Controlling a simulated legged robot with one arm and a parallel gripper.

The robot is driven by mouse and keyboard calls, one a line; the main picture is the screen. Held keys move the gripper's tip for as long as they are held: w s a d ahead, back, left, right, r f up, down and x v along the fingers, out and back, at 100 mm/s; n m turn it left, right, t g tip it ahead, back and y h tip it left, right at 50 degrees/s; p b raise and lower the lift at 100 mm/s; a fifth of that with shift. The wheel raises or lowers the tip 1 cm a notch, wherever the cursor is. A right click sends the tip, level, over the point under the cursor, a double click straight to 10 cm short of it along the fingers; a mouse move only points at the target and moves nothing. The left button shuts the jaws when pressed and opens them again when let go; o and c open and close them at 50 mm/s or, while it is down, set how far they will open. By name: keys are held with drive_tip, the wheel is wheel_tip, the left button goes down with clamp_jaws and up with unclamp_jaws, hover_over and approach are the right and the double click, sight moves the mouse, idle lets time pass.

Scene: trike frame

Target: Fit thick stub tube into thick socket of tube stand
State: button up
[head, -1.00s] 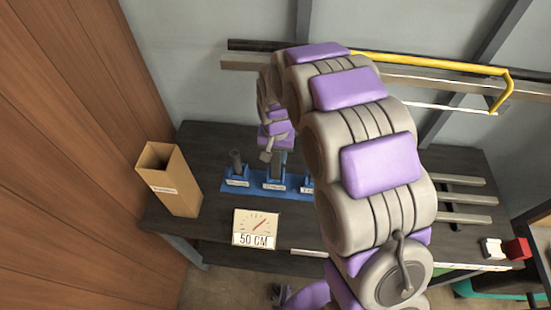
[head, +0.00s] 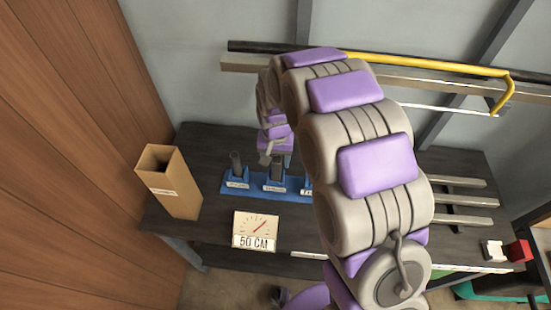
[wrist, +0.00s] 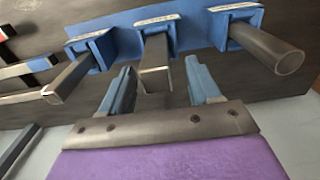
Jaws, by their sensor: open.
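The blue tube stand (head: 258,197) lies on the dark bench, with labelled sockets in a row. It also shows in the wrist view (wrist: 190,35). A wide round tube (head: 236,161) stands in its left socket; this tube is at the right in the wrist view (wrist: 262,46). A square tube (wrist: 155,62) is in the middle socket, and a narrower square tube (wrist: 68,80) is in the socket at the wrist view's left. My gripper (wrist: 160,67) is open, its blue fingers on either side of the middle tube, without visible grip. I cannot tell which is the thick stub.
A cardboard box (head: 172,184) stands open at the bench's left. A dial sign reading 50 CM (head: 255,230) is at the front edge. Metal bars (head: 460,199) lie at the right, near a red block (head: 518,250). My arm hides the bench's middle.

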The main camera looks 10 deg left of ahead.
wheel_tip(320, 180, up, 12)
drive_tip(key=f+p, duration=0.1)
drive_tip(key=p, duration=0.1)
drive_tip(key=s+d+r, duration=0.4)
drive_tip(key=s+d, duration=0.2)
drive_tip(key=d, duration=0.2)
drive_tip(key=s+d+r, duration=0.4)
drive_tip(key=s+d, duration=0.3)
drive_tip(key=d, duration=0.1)
drive_tip(key=s+d+g, duration=0.1)
drive_tip(key=s+d, duration=0.2)
drive_tip(key=s, duration=0.6)
drive_tip(key=s+d, duration=0.4)
drive_tip(key=s, duration=0.5)
drive_tip(key=shift+m+g, duration=0.3)
drive_tip(key=shift+g, duration=0.1)
drive_tip(key=shift+r, duration=0.1)
